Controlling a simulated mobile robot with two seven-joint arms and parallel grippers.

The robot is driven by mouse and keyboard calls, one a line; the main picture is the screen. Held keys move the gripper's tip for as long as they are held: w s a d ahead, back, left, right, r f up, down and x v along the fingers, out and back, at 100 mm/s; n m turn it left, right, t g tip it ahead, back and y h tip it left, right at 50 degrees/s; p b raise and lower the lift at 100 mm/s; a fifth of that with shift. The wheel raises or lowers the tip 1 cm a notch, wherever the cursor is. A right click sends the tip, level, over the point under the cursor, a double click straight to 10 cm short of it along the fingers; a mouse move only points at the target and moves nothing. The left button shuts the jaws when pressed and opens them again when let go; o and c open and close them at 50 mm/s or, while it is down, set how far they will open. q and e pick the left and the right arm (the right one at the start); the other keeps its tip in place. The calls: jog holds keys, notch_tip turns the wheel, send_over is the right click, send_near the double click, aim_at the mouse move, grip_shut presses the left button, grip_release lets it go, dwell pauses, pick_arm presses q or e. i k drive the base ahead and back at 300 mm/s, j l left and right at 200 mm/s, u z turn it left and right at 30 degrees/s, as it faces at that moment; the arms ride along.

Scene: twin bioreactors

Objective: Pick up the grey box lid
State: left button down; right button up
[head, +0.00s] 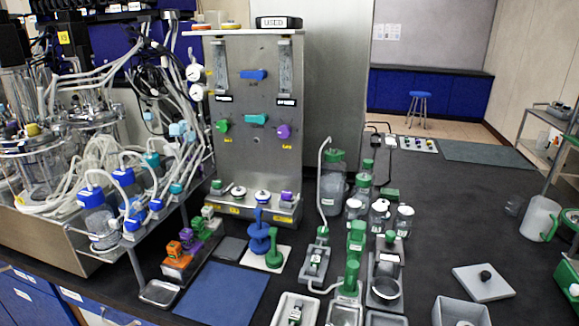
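The lid is apart from the box. Neither of my grippers shows in the head view.
Left of the box are metal trays (387,320) and green-topped fittings (356,240). A green item (568,272) sits at the right edge. Bench behind the lid is clear.

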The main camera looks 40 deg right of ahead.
aim_at(482, 282)
jog(key=z, duration=2.45)
jog(key=l+u, duration=0.1)
jog(key=l, duration=0.15)
